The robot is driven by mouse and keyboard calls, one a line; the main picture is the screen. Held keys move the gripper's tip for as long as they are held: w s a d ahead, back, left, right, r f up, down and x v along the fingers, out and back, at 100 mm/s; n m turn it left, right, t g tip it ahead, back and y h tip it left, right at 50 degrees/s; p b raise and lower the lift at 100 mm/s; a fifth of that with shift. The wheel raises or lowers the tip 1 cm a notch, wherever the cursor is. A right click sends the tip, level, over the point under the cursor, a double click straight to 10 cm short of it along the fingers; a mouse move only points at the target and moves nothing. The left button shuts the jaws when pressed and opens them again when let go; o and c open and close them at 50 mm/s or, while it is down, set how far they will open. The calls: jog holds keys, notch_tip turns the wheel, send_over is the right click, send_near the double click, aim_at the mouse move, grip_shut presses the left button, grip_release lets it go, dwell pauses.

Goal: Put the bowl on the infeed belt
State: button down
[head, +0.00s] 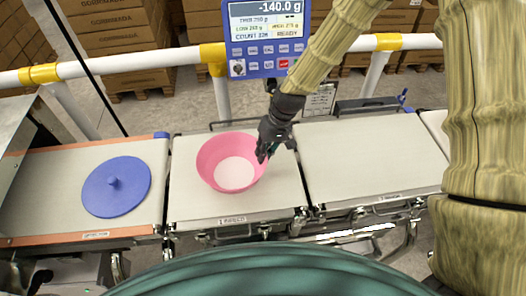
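A pink bowl (207,158) with a pale inside bottom is at the middle belt section (190,205). It looks upright, and I cannot tell whether it rests on the belt or is slightly above it. My dark gripper (264,154) reaches down from the upper right to the bowl's right rim. The fingertips are small and dark there, and I cannot tell whether they are closed on the rim. The belt sections carry small labels on their front edges, too small to read surely. The right belt section (365,150) is bare.
A blue lid with a knob (117,187) lies on the left belt section (40,205). A blue weighing display (266,38) reading -140.0 g stands behind the middle section. A white and yellow rail (120,64) runs behind the belts, with stacked cartons (112,28) beyond.

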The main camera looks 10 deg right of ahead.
jog(key=shift+f, duration=0.2)
jog(key=c, duration=1.6)
grip_release()
jog(key=shift+c, duration=0.2)
jog(key=shift+r, duration=0.25)
jog(key=b+v, duration=0.4)
jog(key=v, duration=0.8)
